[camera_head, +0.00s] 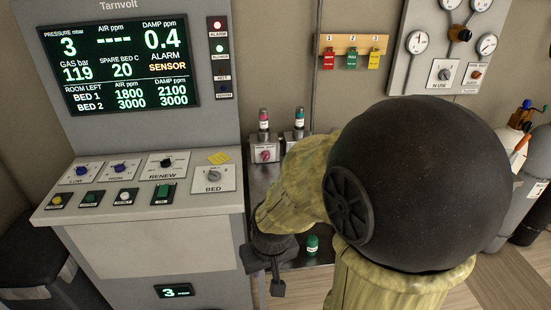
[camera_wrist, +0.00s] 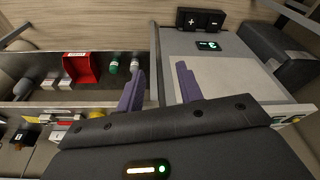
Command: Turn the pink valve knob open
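The pink valve knob (camera_head: 266,154) is on a small grey valve block behind the console's right edge in the head view. A bottle with a pink cap stands above it. A second block with a teal-capped bottle (camera_head: 299,121) is beside it, partly hidden by my arm. I cannot make out the pink knob clearly in the wrist view. My gripper (camera_head: 269,272) is low in front of the knob, beside the console's right side, and apart from the knob. In the wrist view its two purple fingers (camera_wrist: 160,70) are spread with nothing between them.
The console (camera_head: 140,215) with its knobs and buttons stands close left of my gripper. A green-capped vial (camera_head: 312,244) stands on the shelf to the right; a red bin (camera_wrist: 82,69) shows in the wrist view. Tags hang on a wooden rack (camera_head: 353,43) behind.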

